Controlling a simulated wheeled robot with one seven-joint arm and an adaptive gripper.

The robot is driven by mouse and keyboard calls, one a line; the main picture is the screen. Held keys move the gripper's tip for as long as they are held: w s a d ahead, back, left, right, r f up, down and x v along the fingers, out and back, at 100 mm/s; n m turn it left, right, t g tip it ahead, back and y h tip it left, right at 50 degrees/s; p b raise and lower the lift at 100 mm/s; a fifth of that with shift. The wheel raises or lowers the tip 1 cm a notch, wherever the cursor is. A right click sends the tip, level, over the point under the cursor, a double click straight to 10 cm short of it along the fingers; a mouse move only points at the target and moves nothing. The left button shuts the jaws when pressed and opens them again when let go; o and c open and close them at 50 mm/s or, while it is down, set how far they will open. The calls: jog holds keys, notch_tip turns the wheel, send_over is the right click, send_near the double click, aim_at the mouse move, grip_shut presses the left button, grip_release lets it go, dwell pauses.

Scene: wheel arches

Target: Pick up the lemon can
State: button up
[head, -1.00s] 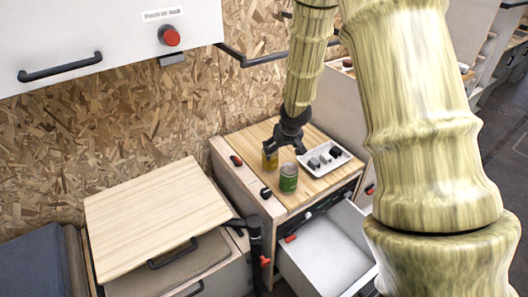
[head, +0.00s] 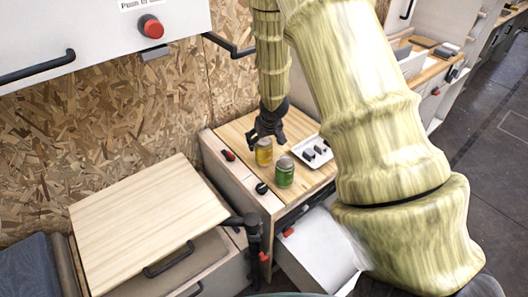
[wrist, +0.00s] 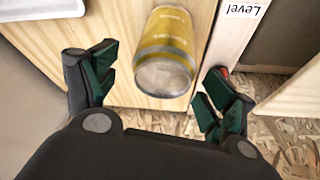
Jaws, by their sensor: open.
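The lemon can, a yellow can with a silvery end, stands on the wooden counter in the head view (head: 264,152). In the wrist view the yellow can (wrist: 166,55) lies ahead of and between my spread fingers, apart from both. My gripper (head: 266,132) is just above and behind the can in the head view. In the wrist view my gripper (wrist: 158,97) is open and empty, with dark green finger pads. A green can (head: 285,171) stands close beside the yellow one, to its right and nearer the camera.
A white tray (head: 328,155) with dark items sits right of the cans. A black knob (head: 261,188) and a red-ended switch (head: 229,155) are on the counter's left strip. An open white drawer (head: 318,250) juts out below. The chipboard wall (head: 130,125) stands close behind.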

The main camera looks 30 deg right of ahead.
jog(key=shift+w+f, duration=0.15)
jog(key=shift+f, duration=1.3)
jog(key=shift+x, duration=1.3)
jog(key=c, duration=1.4)
jog(key=shift+o, duration=0.2)
jog(key=shift+r, duration=0.1)
